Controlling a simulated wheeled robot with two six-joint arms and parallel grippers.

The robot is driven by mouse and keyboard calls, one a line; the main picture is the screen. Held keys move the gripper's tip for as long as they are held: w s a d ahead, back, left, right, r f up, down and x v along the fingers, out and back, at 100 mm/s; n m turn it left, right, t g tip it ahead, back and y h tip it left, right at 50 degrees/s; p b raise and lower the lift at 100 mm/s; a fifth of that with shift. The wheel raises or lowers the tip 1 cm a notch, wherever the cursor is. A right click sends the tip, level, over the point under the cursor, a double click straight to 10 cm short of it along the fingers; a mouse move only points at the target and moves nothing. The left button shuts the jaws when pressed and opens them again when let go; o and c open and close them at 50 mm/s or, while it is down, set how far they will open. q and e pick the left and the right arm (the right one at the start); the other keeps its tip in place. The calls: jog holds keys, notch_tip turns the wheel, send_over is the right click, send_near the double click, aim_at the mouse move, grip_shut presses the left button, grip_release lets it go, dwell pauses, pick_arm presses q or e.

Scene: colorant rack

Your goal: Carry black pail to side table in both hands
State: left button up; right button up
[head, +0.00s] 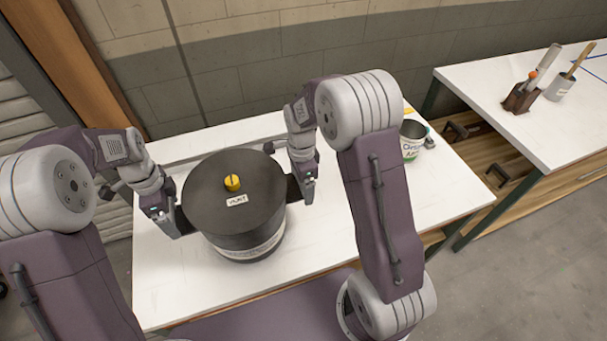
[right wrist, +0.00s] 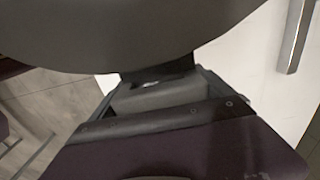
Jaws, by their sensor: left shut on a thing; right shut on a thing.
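The black pail (head: 236,207) has a dark lid with a yellow knob (head: 232,183) and a small white label. It is upright over the white side table (head: 165,285); I cannot tell whether its base touches the top. My left gripper (head: 180,218) is shut on the pail's left side. In the right wrist view the pail's dark body (right wrist: 130,35) fills the top, against the right gripper (right wrist: 155,85). The pail's far side is hidden.
A second white table (head: 500,125) at the right holds a brown block with tools (head: 522,97) and a grey cup (head: 559,87). A wall closes the back.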

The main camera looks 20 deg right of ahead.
pick_arm(q)
jog(key=shift+f+b, duration=0.35)
jog(key=shift+f, duration=0.3)
pick_arm(e)
jog(key=shift+w+f, duration=0.1)
jog(key=shift+f, duration=0.5)
pick_arm(q)
jog(key=o, duration=1.8)
pick_arm(e)
jog(key=o, duration=1.8)
pick_arm(q)
jog(key=shift+s+r, duration=0.1)
jog(key=shift+r, duration=0.05)
pick_arm(e)
jog(key=shift+r, duration=0.1)
pick_arm(q)
notch_tip(320, 180, up, 12)
pick_arm(e)
notch_tip(320, 180, up, 12)
